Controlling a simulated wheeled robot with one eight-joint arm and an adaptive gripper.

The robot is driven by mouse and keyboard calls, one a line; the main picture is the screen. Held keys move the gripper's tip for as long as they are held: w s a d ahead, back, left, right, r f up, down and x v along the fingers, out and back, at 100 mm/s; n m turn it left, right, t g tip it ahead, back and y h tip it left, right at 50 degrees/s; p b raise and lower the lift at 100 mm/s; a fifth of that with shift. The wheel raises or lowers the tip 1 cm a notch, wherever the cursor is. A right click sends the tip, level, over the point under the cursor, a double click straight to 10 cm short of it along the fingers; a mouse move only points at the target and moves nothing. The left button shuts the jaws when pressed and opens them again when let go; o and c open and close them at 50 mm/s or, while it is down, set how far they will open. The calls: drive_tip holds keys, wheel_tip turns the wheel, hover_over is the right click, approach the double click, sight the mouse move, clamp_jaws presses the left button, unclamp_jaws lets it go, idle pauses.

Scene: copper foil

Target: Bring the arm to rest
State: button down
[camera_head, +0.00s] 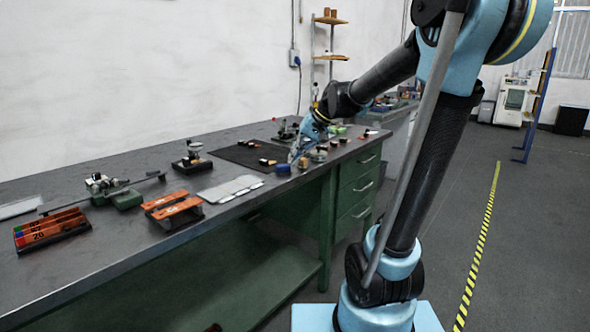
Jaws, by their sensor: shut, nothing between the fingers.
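My arm rises on the right, and its forearm reaches left and down over the far part of the workbench (110,170). My gripper (296,153) is small in the view, below the light blue wrist, low over the far front part of the bench. It looks shut and empty. Small pots and a blue item (283,169) stand close around it; I cannot tell whether the fingers touch any of them.
A dark mat (240,152) lies behind my gripper. Orange-topped blocks (173,208), a labelled rack (50,229) and a green clamp tool (124,198) stand on the nearer bench. Green drawers (357,185) are below. The floor at right is open.

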drive_tip(key=s+d+f+h, duration=0.3)
drive_tip(key=s+d+f, duration=0.6)
drive_tip(key=s, duration=0.3)
drive_tip(key=s+d+f+h, duration=0.3)
drive_tip(key=s+d+f, duration=0.5)
drive_tip(key=s+d, duration=0.2)
drive_tip(key=shift+s+f+h, duration=0.3)
drive_tip(key=shift+s+f, duration=0.1)
drive_tip(key=shift+s, duration=0.75)
